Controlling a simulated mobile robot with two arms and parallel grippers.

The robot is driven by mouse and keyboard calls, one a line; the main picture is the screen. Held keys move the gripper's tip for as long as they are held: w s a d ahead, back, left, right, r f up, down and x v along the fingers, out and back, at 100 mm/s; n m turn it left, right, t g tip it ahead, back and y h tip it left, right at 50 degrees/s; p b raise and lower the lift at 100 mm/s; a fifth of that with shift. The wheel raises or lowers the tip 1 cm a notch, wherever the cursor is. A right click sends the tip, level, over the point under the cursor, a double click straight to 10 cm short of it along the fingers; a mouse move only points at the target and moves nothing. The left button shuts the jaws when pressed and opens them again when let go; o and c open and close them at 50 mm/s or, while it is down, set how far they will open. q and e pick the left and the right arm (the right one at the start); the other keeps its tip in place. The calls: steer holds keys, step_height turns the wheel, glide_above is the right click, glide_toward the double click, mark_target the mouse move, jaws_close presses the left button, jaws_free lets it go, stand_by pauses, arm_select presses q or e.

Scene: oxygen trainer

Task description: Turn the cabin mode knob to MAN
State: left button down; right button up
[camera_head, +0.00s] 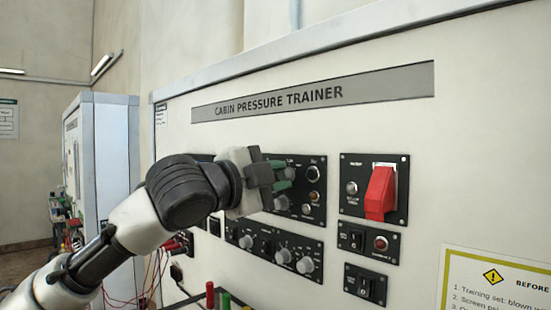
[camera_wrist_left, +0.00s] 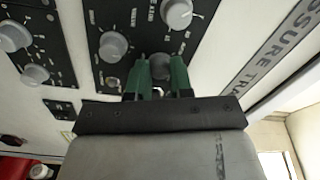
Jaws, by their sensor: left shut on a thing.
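My left gripper (camera_head: 283,177) is at the black upper panel (camera_head: 316,212) of the cabin pressure trainer, covering part of it. In the left wrist view its two green fingers (camera_wrist_left: 161,75) are shut on a round grey knob (camera_wrist_left: 160,66), one finger on each side. The knob's label and pointer are hidden or too small to read, so I cannot tell its setting or confirm that it is the cabin mode knob. My right gripper is not in view.
Two other grey knobs, one (camera_wrist_left: 112,46) beside the fingers and one (camera_wrist_left: 177,13) farther off, share this panel. A red guarded switch (camera_head: 381,190) is to the right. A lower panel (camera_head: 268,243) has several knobs. Red and green posts (camera_head: 210,294) stand below.

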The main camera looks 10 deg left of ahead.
arm_select(q)
steer(key=m+p, duration=0.1)
steer(key=m, duration=0.1)
steer(key=m+p, duration=0.1)
steer(key=shift+r+m+p, duration=0.2)
steer(key=shift+m+p, duration=0.2)
steer(key=shift+f+m, duration=0.1)
steer(key=shift+m, duration=0.7)
steer(key=shift+f+m+p, duration=0.1)
steer(key=shift+m+p, duration=0.25)
steer(key=shift+m, duration=0.65)
steer(key=c, duration=1)
jaws_free()
